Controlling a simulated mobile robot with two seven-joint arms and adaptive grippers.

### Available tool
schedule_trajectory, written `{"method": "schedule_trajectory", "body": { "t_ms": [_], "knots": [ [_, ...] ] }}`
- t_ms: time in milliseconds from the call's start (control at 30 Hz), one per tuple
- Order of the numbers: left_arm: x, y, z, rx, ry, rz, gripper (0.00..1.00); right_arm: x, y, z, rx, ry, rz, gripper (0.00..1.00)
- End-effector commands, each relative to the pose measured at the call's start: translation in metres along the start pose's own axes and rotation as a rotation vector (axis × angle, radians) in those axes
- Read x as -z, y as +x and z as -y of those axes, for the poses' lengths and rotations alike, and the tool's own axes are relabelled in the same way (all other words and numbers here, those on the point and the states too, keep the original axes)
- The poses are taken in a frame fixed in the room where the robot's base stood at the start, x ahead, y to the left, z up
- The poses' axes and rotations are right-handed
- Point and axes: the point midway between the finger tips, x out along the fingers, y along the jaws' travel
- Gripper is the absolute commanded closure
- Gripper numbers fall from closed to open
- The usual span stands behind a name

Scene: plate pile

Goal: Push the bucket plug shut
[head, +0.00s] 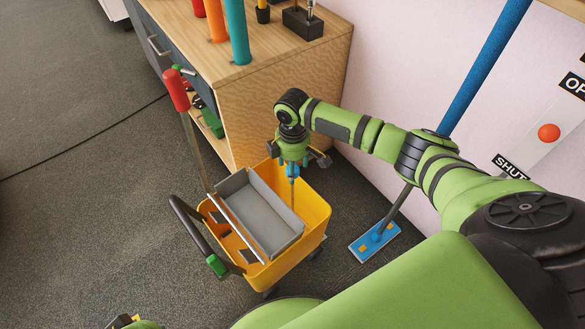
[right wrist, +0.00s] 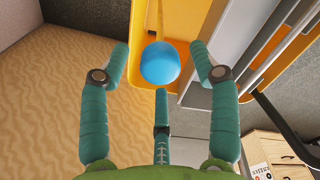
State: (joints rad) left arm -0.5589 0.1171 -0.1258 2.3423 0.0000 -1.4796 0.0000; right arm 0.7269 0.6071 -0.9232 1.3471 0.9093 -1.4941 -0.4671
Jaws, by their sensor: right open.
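The yellow bucket (head: 312,203) stands on the carpet beside the wooden cabinet, with a grey wringer tray (head: 247,214) across it. A blue knob (head: 292,170) tops a thin upright rod (head: 293,193) that goes down inside the bucket; I take it to be the plug's handle. The plug's lower end is hidden. My right gripper (head: 293,158) is over the knob, pointing down. In the right wrist view the round blue knob (right wrist: 160,63) lies between the spread teal fingers, with gaps on both sides. My left gripper is not in view.
The cabinet (head: 285,95) stands close behind the bucket. A red-handled stick (head: 177,90) rises at the bucket's left, near its black push handle (head: 190,225). A blue mop (head: 375,241) leans right of the bucket. A wall panel (head: 550,125) has a red knob.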

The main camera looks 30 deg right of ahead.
Motion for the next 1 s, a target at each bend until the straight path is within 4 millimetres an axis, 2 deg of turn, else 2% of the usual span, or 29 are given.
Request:
{"method": "schedule_trajectory", "body": {
  "t_ms": [100,367,467,500,533,667,767,900,1000],
  "knots": [
    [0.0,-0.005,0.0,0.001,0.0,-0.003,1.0,0.0,0.006,0.0,0.0,-0.001,0.001,0.38],
    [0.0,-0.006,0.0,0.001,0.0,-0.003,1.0,0.0,0.006,0.0,0.0,-0.001,0.001,0.38],
    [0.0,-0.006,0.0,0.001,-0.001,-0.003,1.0,0.0,0.006,0.0,0.0,0.0,0.0,0.74],
    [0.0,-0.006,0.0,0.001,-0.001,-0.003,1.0,0.0,0.006,0.0,0.0,0.0,0.0,0.9],
    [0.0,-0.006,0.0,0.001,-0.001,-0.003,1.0,0.0,0.006,0.0,0.0,0.0,0.0,1.0],
    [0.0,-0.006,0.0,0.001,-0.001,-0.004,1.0,0.0,0.006,0.001,0.001,0.0,0.001,1.0],
    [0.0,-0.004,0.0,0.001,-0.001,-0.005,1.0,0.0,0.017,0.001,0.004,0.001,0.002,1.0],
    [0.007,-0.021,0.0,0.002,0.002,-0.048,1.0,0.0,0.039,0.001,0.003,0.002,0.0,1.0],
    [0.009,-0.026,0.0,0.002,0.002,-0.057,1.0,0.0,0.046,0.001,0.002,0.001,0.0,1.0]
  ]
}}
